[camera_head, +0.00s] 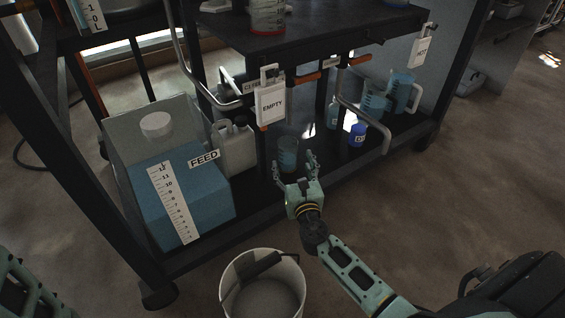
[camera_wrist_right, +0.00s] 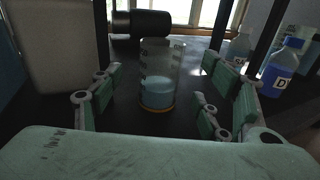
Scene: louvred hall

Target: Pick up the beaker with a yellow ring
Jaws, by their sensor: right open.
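The beaker with a yellow ring (camera_head: 288,150) stands upright on the dark lower shelf, part filled with pale blue liquid. In the right wrist view the beaker (camera_wrist_right: 161,75) shows its yellow ring low, around the base. My right gripper (camera_head: 295,167) is open just in front of it, fingers pointing at it. In the right wrist view the fingers of my right gripper (camera_wrist_right: 157,88) flank the beaker left and right, with gaps on both sides. My left gripper is not in view.
A white jug (camera_head: 235,147) and a blue FEED tank (camera_head: 190,205) stand left of the beaker. A blue bottle (camera_head: 357,134), a paler bottle (camera_head: 333,114) and larger beakers are to its right. An EMPTY sign (camera_head: 270,104) hangs above. A bucket (camera_head: 235,290) stands in front.

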